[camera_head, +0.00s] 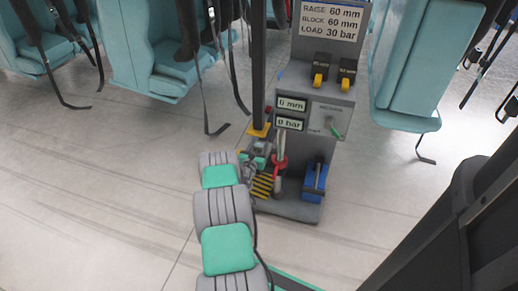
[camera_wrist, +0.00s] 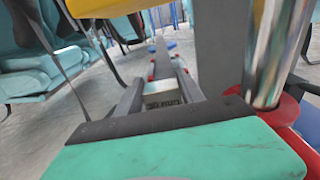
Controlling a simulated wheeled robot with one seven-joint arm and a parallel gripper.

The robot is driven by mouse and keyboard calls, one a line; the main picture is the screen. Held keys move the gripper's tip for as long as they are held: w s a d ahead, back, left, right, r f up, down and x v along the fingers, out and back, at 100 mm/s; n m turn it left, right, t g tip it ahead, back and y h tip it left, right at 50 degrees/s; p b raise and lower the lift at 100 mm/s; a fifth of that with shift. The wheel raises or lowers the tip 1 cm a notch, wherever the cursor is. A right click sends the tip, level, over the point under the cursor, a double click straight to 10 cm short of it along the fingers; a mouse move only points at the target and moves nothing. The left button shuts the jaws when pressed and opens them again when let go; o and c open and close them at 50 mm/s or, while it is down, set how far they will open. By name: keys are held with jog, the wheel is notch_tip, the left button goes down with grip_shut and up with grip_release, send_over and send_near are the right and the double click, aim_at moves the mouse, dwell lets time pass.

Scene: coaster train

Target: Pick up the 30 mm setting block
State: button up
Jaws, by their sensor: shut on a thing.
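In the wrist view my gripper (camera_wrist: 161,88) has its two dark fingers around a small pale block (camera_wrist: 162,98) with dark marking on its near face. The gripper is shut on this block. The marking is too small to read, so I cannot tell its size from it. In the head view my gripper (camera_head: 257,163) is low at the left foot of the grey console, beside the yellow-and-black striped area (camera_head: 263,186). The held block cannot be made out there.
The grey console (camera_head: 322,152) carries a sign (camera_head: 331,19) reading raise 60 mm, block 60 mm, load 30 bar. Its displays show 0 mm and 0 bar. A dark post (camera_head: 259,65), a red-collared chrome rod (camera_wrist: 273,50) and a blue part (camera_head: 314,180) crowd the gripper. Open floor lies left.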

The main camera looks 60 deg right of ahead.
grip_shut()
jog(key=shift+r, duration=0.15)
